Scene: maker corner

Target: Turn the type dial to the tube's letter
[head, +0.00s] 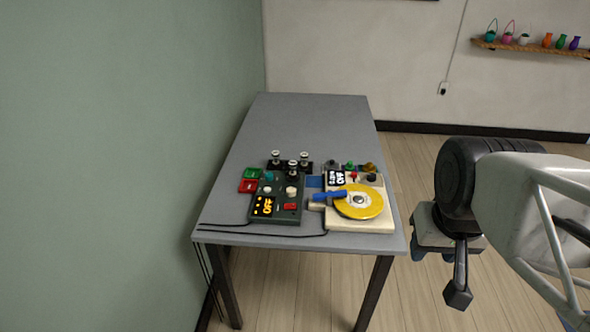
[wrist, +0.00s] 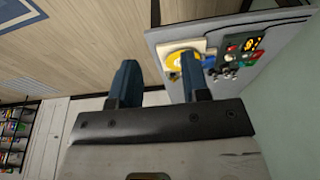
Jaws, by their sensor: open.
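Which knob is the type dial I cannot tell; dial letters are too small to read. Several small glass-like tubes (head: 304,158) stand upright on dark bases at its back; no letter on them is legible. My gripper (head: 446,250) hangs right of the table, clear of everything. In the wrist view its two blue fingers (wrist: 160,78) are apart with nothing between them.
A cream device (head: 375,222) with a yellow disc (head: 357,203), blue handle and OFF display stands to the right. Green and red blocks (head: 249,180) lie at left. The grey table's (head: 300,115) back half is clear; a wall borders its left side.

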